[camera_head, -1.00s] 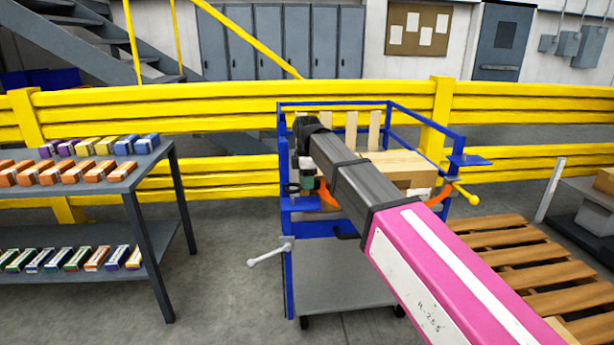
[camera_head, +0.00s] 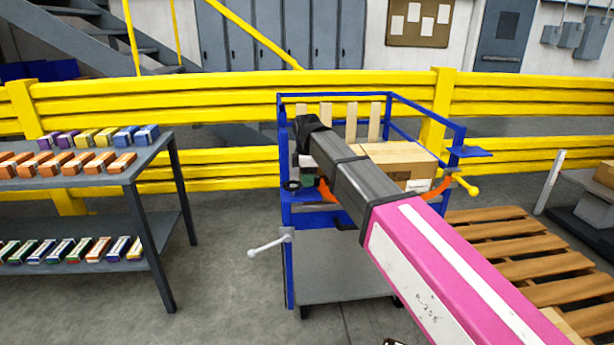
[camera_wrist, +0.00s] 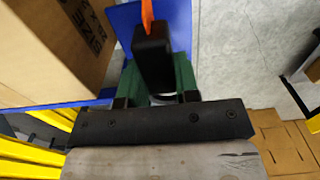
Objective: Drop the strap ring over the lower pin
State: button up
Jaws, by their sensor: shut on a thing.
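My gripper (camera_wrist: 163,82) is shut on a black block (camera_wrist: 152,55) between its two green fingers. In the head view my gripper (camera_head: 307,180) is at the left front post of the blue cart (camera_head: 287,215), partly hidden by my wrist. An orange strap (camera_wrist: 148,10) runs away from the block; in the head view the strap (camera_head: 326,190) shows beside my gripper. A dark ring (camera_head: 291,185) shows just left of the fingers, in front of the post. I cannot tell whether it touches anything. The lower pin cannot be made out in either view.
Cardboard boxes (camera_head: 400,160) sit on the cart. A pale lever (camera_head: 268,245) sticks out left from its post, below my gripper; a yellow handle (camera_head: 466,185) is at its right. A shelf (camera_head: 150,250) stands left, a pallet (camera_head: 520,255) right. Floor between shelf and cart is clear.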

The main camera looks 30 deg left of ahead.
jog(key=shift+f, duration=1.45)
jog(key=o, duration=1)
jog(key=shift+o, duration=0.2)
jog(key=shift+r, duration=0.15)
notch_tip(320, 180, up, 11)
jog(key=shift+f, duration=0.2)
jog(key=shift+f, duration=0.1)
